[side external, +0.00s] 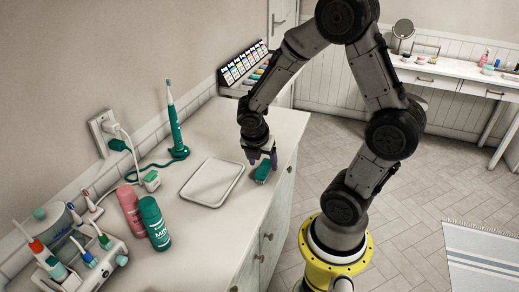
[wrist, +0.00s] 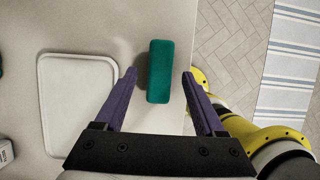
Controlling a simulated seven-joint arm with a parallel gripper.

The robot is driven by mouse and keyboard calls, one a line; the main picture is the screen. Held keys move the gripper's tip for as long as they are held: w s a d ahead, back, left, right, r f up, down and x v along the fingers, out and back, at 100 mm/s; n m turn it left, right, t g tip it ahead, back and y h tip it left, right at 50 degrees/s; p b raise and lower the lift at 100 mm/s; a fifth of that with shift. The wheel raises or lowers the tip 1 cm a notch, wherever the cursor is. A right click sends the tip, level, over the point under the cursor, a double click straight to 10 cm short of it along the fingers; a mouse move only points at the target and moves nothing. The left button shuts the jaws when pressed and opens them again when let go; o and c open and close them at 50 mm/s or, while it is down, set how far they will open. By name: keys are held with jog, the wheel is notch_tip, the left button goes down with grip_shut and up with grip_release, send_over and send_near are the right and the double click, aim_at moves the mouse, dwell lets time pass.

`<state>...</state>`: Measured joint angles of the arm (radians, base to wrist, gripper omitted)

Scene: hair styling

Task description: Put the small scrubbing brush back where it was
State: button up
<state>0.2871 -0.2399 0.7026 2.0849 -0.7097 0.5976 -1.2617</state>
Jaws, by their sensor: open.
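The small scrubbing brush looks like a teal-green block (side external: 263,170) on the white counter, right of a tray and near the counter's right edge. In the wrist view the brush (wrist: 160,71) lies between my gripper's two purple fingers, with a gap on each side. My gripper (side external: 262,158) is open, pointing down at the brush; it also shows in the wrist view (wrist: 160,75). The brush's underside is hidden. A shallow white tray (wrist: 46,105) is empty, left of the brush; it also shows in the side view (side external: 211,183).
A teal electric toothbrush (side external: 175,122) stands behind the tray. A holder with several brush heads (side external: 70,262) is at front left. A rack of colour swatches (side external: 243,64) is at the back. The counter edge drops to the floor on the right.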

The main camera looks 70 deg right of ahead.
jog(key=v, duration=0.9)
jog(key=s+a+r+m+t+y, duration=0.2)
jog(key=a+m, duration=0.4)
jog(key=m, duration=0.3)
jog(key=s+a+r+m+t+y, duration=0.2)
jog(key=s+a+r+m, duration=0.3)
jog(key=m, duration=0.4)
jog(key=shift+s+a+r+t+y, duration=0.3)
jog(key=shift+a+r+t, duration=0.2)
jog(key=shift+r+t, duration=0.3)
